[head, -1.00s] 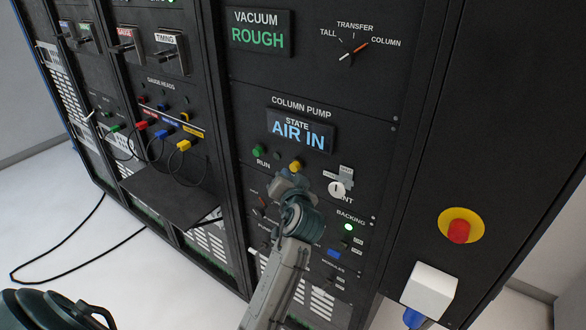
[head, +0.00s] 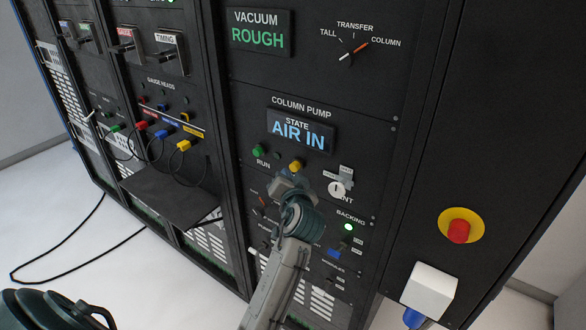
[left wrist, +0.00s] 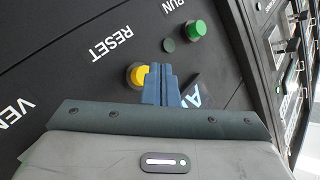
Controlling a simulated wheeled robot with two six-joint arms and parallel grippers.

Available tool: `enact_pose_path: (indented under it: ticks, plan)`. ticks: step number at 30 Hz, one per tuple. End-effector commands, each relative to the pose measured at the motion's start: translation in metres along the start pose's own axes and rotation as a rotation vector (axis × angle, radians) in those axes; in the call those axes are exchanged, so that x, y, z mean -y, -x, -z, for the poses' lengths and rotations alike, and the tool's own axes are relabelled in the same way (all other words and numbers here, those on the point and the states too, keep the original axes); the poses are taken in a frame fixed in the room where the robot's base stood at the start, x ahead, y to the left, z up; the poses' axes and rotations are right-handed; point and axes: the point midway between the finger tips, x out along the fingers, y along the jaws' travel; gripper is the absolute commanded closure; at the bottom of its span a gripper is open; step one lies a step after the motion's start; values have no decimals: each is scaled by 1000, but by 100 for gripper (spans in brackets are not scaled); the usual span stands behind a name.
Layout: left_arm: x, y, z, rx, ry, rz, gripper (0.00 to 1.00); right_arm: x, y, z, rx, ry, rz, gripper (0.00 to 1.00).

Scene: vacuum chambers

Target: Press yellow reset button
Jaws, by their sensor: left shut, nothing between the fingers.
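The yellow reset button (head: 296,165) sits on the black column pump panel, below the blue "AIR IN" state display (head: 300,132). In the left wrist view the yellow button (left wrist: 138,75) shows beside the word RESET, partly covered by my fingertips. My left gripper (head: 289,180) is shut and empty, with its tips right at the button's lower edge in the head view. In the left wrist view the shut fingers (left wrist: 161,84) overlap the button's right side. I cannot tell whether they touch it. My right gripper is not seen.
A green button (head: 258,151) marked RUN is to the left, and a white key switch (head: 337,189) marked VENT is to the right. A red emergency button on a yellow disc (head: 460,228) is farther right. A black shelf (head: 165,192) juts out at left.

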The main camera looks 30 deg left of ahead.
Motion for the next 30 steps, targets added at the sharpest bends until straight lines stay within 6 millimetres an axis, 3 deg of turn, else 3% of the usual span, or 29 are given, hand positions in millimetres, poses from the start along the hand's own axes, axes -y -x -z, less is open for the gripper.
enact_pose_path:
  ticks: [30]
  plan:
    - [-6,-9,6,0,0,0,100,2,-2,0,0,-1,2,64]
